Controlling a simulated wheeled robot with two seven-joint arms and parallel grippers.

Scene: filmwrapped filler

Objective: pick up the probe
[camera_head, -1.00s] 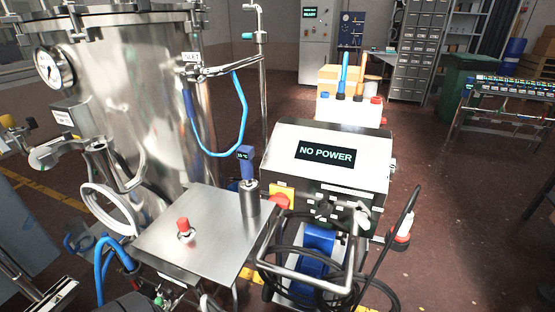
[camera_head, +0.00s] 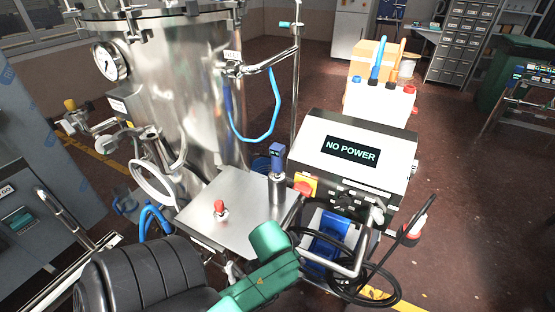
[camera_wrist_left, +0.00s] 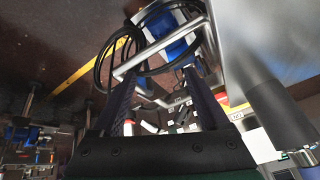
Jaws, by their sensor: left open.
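The probe (camera_head: 277,155) has a blue head with a small display. It stands upright in a steel cylindrical holder (camera_head: 277,190) on the steel shelf (camera_head: 205,205) in the head view. My left arm enters from below, with its green wrist in front of the shelf's right corner. In the left wrist view my left gripper (camera_wrist_left: 162,95) is open, with nothing between its two dark fingers. The holder (camera_wrist_left: 280,115) is at the right there, and the probe's blue end (camera_wrist_left: 311,172) shows in the lower right corner, outside the fingers. My right gripper is not in view.
A red button (camera_head: 220,208) stands on the shelf. A box reading NO POWER (camera_head: 352,150) is right of the probe. A large steel tank (camera_head: 180,90) stands behind the shelf.

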